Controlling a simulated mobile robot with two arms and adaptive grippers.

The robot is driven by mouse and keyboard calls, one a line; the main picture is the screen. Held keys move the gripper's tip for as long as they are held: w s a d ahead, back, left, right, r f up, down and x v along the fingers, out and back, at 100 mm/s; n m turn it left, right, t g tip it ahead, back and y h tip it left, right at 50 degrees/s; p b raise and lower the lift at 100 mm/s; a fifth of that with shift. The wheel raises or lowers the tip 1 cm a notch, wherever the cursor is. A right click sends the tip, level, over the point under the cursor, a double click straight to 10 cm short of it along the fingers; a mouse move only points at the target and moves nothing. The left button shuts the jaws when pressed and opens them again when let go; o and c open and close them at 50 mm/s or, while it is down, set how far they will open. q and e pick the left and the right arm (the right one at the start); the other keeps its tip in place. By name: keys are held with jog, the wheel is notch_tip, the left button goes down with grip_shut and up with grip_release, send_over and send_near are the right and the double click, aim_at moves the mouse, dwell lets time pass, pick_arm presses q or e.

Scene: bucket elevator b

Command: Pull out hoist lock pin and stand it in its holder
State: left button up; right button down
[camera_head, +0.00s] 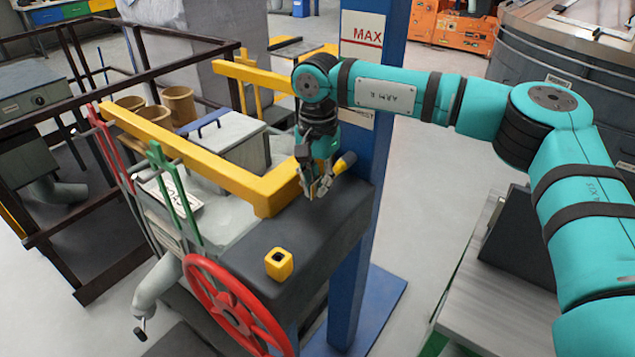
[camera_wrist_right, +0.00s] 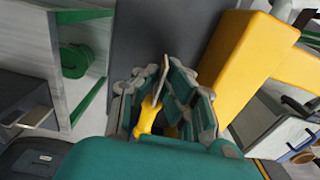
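My right gripper (camera_head: 314,190) reaches down over the far end of the dark grey housing, beside the yellow beam. It is closed around the hoist lock pin, whose yellow handle (camera_head: 345,163) sticks out tilted to the right of the fingers. In the right wrist view the pin's yellow part (camera_wrist_right: 147,115) and a thin pale piece show between the fingers (camera_wrist_right: 165,85); the fingers hide the rest. My left gripper is not in view.
The yellow beam (camera_head: 200,158) runs close left of the gripper. A blue post (camera_head: 360,220) rises just behind and right of it. A red handwheel (camera_head: 228,305) stands at the housing's front. The dark housing top (camera_head: 325,235) between gripper and yellow block is clear.

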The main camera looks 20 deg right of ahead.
jog(key=shift+s+a, duration=0.45)
jog(key=shift+a, duration=0.15)
dwell(0.7)
jog(key=shift+s+a+b, duration=0.4)
jog(key=shift+s+a, duration=0.4)
jog(key=shift+a, duration=0.25)
jog(key=shift+s+a+b, duration=0.35)
jog(key=shift+s+a, duration=0.45)
jog(key=shift+a, duration=0.2)
jog(key=shift+s+a+b, duration=0.25)
jog(key=shift+s+a, duration=0.4)
jog(key=shift+a, duration=0.15)
jog(key=shift+s+a+b, duration=0.25)
jog(key=shift+s+a, duration=0.35)
jog(key=shift+a, duration=0.2)
jog(key=shift+r, duration=0.1)
